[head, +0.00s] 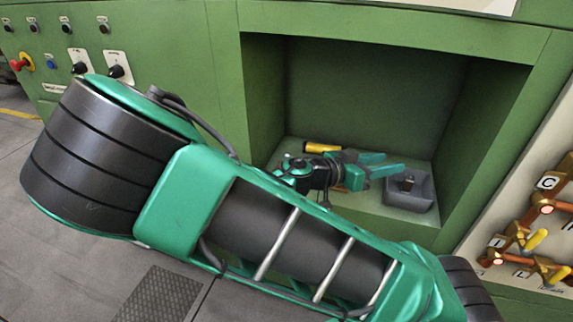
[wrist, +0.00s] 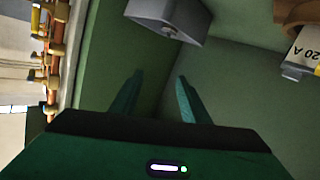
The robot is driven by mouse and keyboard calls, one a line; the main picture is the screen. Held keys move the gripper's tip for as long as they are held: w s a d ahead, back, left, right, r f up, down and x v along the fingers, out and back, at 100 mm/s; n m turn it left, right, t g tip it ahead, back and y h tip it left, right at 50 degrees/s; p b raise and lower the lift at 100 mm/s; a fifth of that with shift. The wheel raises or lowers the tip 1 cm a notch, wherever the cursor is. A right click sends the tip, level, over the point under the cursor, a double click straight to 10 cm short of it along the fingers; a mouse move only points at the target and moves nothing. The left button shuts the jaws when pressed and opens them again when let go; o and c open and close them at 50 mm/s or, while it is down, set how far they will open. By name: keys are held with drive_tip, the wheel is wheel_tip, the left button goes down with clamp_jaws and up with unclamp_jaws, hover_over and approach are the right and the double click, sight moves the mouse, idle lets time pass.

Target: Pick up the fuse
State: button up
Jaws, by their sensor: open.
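A fuse-like part (wrist: 303,50) with a white label reading "20 A" and a brown-copper end shows at the upper right edge of the wrist view, partly cut off. My gripper (head: 385,164) is inside the green recess in the head view, its two teal fingers apart with nothing between them. The fingers also show in the wrist view (wrist: 158,88), and the labelled part lies off to their right. In the head view, a small brown-orange bit shows just under my gripper, mostly hidden; I cannot tell if it is the same part.
A yellow cylinder (head: 322,147) lies behind my gripper. Green recess walls (head: 490,130) close in the sides. A panel with copper fittings (head: 540,215) is at right.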

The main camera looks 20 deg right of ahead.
drive_tip(key=w+a+f+n+t+y, duration=0.2)
drive_tip(key=w+a+f+t, duration=0.1)
drive_tip(key=a, duration=0.4)
drive_tip(key=w+a+f+n+t+y, duration=0.2)
drive_tip(key=w+a+n+t, duration=0.1)
drive_tip(key=w+a+t, duration=0.3)
drive_tip(key=w+a+f+n+t+y, duration=0.1)
drive_tip(key=w+a+f+n+t, duration=0.1)
drive_tip(key=a, duration=0.8)
drive_tip(key=shift+w+f+n+t+y, duration=0.2)
drive_tip(key=shift+w+f+t, duration=0.2)
drive_tip(key=shift+w+t, duration=0.2)
drive_tip(key=shift+w+f+n+t+y, duration=0.1)
drive_tip(key=shift+w+f+t+y, duration=0.1)
drive_tip(key=shift+w+f+t, duration=0.3)
drive_tip(key=shift+w+d, duration=0.1)
drive_tip(key=shift+w, duration=0.2)
drive_tip(key=x, duration=0.5)
drive_tip(key=shift+a+x, duration=0.25)
drive_tip(key=shift+x, duration=2.45)
drive_tip(key=shift+w+f, duration=0.1)
drive_tip(key=shift+w, duration=0.05)
clamp_jaws()
